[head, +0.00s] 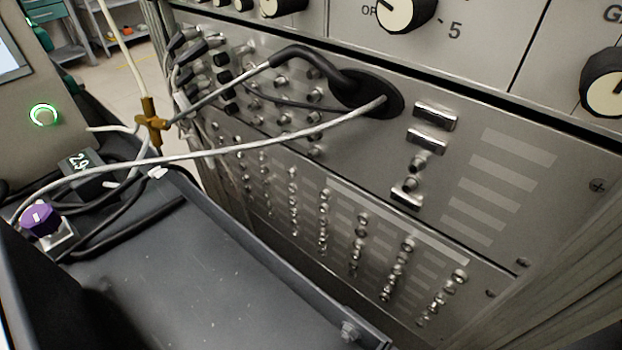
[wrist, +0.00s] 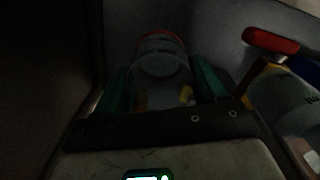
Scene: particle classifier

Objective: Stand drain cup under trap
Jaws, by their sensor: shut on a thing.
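In the dim wrist view, my gripper (wrist: 162,82) has its two green fingers closed on either side of a clear, round cup (wrist: 160,62) with a reddish rim. The cup sits between the fingers, and something yellowish shows low in or behind it. I take this to be the drain cup; the picture is too dark to read any label. My gripper and the cup do not show in the head view. I cannot make out a trap for certain. A brass fitting (head: 150,122) hangs on pale tubing at the left of the head view.
A pale container (wrist: 285,100) and a red-topped part (wrist: 270,40) are close to the right of my gripper. The head view shows a rack panel (head: 330,130) with knobs and connectors, a dark tray (head: 215,275) with bare floor, and a purple knob (head: 40,219).

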